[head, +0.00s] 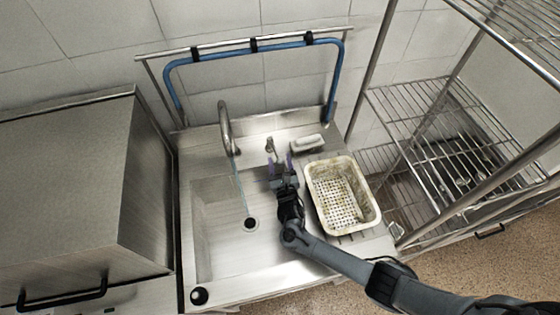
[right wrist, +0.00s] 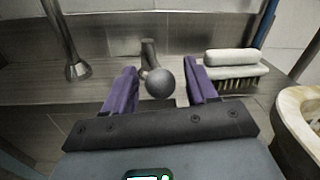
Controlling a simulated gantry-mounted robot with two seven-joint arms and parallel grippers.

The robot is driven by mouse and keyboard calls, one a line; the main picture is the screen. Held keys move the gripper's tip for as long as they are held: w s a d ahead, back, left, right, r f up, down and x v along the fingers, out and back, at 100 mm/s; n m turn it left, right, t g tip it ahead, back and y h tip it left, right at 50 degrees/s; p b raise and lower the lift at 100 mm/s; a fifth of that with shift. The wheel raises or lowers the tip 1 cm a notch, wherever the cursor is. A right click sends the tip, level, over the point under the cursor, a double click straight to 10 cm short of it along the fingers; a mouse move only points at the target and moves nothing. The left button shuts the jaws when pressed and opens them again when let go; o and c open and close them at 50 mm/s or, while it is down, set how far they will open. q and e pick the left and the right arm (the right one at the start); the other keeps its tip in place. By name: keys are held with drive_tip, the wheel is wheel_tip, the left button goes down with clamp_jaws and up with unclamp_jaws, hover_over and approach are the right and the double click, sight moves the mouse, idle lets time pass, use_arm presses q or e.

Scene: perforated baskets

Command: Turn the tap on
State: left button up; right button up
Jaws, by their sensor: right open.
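The tap's curved metal spout (head: 225,130) stands at the back of the sink; its base end shows in the right wrist view (right wrist: 77,68). A thin bluish line, looking like a water stream, runs from the spout toward the drain (head: 250,223). The tap handle (head: 270,146) is a short metal post with a round grey knob (right wrist: 160,83). My right gripper (head: 281,162) is open just in front of the handle. In the right wrist view its purple fingers (right wrist: 159,88) stand on either side of the knob, with gaps visible. My left gripper is not in view.
A white brush (right wrist: 232,66) lies right of the handle. A dirty perforated basket (head: 313,190) sits on the drainboard to the right. A blue rail (head: 250,47) runs behind the sink. Wire shelves (head: 440,125) stand at right, a steel cabinet (head: 65,190) at left. The sink basin is empty.

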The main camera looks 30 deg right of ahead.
drive_tip(key=p+v, duration=0.1)
drive_tip(key=v, duration=0.9)
drive_tip(key=shift+s+p, duration=0.2)
drive_tip(key=shift+p, duration=0.2)
